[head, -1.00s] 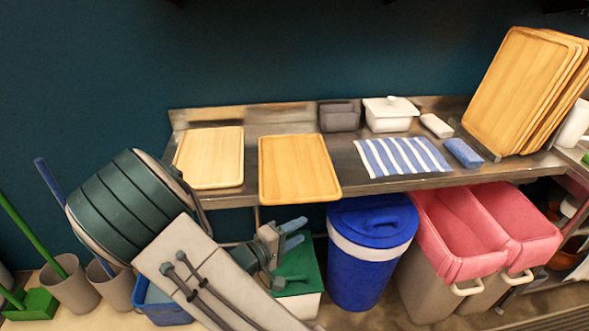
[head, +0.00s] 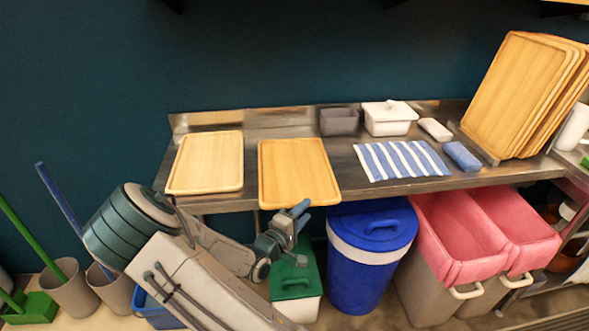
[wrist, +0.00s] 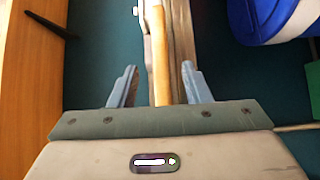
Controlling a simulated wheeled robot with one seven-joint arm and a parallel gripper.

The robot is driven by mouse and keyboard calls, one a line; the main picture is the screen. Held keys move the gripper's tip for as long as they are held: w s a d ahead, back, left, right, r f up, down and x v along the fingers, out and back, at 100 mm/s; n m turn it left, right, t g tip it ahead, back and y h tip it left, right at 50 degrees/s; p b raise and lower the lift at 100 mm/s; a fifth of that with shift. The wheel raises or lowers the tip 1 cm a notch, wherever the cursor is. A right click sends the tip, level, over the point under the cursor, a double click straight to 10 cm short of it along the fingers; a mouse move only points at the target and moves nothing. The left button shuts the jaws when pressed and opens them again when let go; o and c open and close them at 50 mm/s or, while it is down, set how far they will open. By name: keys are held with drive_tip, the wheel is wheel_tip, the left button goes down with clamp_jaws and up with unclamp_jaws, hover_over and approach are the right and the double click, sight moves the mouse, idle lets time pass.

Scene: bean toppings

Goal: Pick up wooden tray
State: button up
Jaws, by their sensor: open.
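Two light wooden trays lie flat on the metal table. The left tray (head: 206,162) is paler; the right tray (head: 299,172) has its front edge slightly over the table's front. My gripper (head: 298,225) is at the front edge of the right tray, fingers one above the other. In the wrist view my gripper (wrist: 160,70) is open, and a wooden tray's edge (wrist: 159,50) runs edge-on between the two blue fingers, apart from both. Which finger is closer is hard to tell.
The metal table (head: 250,204) carries a grey bin (head: 339,121), a white lidded box (head: 390,118) and a striped cloth (head: 402,160). More trays (head: 522,92) lean upright at right. Below stand a green-lidded box (head: 297,282), a blue bin (head: 370,255) and pink-lined bins (head: 460,235).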

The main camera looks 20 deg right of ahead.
sight(312, 204)
drive_tip(key=p+x, duration=0.1)
drive_tip(key=x, duration=0.3)
drive_tip(key=shift+d, duration=0.3)
clamp_jaws()
drive_tip(key=shift+r, duration=0.1)
